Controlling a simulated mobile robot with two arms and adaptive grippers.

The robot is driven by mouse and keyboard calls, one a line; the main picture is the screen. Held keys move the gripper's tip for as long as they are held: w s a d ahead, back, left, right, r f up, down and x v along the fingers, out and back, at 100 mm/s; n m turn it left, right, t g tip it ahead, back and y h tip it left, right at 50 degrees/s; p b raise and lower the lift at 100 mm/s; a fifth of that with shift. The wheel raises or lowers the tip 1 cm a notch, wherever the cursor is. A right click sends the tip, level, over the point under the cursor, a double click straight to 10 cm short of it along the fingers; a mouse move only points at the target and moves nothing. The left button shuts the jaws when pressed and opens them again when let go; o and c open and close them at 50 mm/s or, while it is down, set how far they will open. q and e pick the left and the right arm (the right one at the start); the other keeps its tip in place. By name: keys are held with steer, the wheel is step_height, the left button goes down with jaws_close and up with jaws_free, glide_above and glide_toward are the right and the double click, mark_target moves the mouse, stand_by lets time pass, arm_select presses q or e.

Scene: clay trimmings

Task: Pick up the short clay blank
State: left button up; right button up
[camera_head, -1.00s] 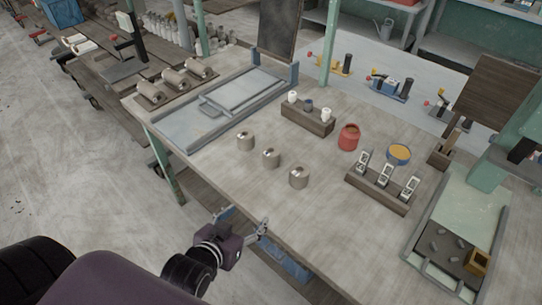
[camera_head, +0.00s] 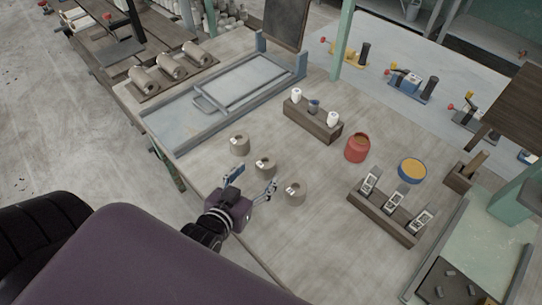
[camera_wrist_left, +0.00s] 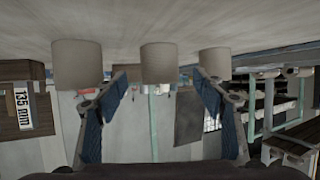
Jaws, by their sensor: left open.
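Three grey-beige clay blanks stand in a slanting row on the table: a far-left one (camera_head: 239,145), a middle one (camera_head: 265,167) and a near-right one (camera_head: 295,193). I cannot tell which is the short one. My left gripper (camera_head: 252,181) is open and empty at the table's near side, just short of the middle blank. In the left wrist view, which is upside down, the middle blank (camera_wrist_left: 158,62) shows between the open fingers (camera_wrist_left: 159,80), apart from them. The other blanks show left (camera_wrist_left: 77,66) and right (camera_wrist_left: 214,63). My right gripper is out of view.
A wooden block with metal gauges (camera_head: 383,218) stands to the right. A red pot (camera_head: 357,148), a yellow-topped blue tub (camera_head: 411,170) and a wooden rack with small cups (camera_head: 312,119) stand behind. A grey tray (camera_head: 185,132) lies at the left. Bare tabletop surrounds the blanks.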

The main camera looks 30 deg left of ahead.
mark_target(266, 165)
arm_select(q)
steer(key=shift+w, duration=0.35)
steer(key=shift+w+f+p, duration=0.25)
steer(key=shift+w+p, duration=0.15)
steer(key=shift+w, duration=0.25)
steer(key=p+x, duration=0.1)
steer(key=x, duration=0.3)
steer(key=shift+w+a, duration=0.1)
steer(key=shift+w+f, duration=0.1)
steer(key=shift+f, duration=0.05)
steer(key=c, duration=1.5)
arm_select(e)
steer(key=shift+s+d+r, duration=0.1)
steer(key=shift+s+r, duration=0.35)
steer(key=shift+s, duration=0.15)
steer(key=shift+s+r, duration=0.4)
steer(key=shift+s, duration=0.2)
